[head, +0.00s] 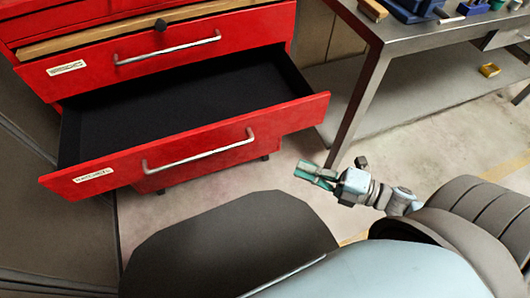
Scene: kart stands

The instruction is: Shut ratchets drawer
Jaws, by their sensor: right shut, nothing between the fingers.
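The open drawer (205,153) of the red tool cabinet is pulled well out. Its black inside (190,108) looks empty. It has a silver bar handle (200,155) and a white label (93,175) whose print is too small to read for certain. My right gripper (308,173) has teal fingers, is shut and empty, and is right of the drawer front, apart from it. It points left. My left gripper is out of view.
Above the open drawer is another red drawer (240,43) with a handle and label.

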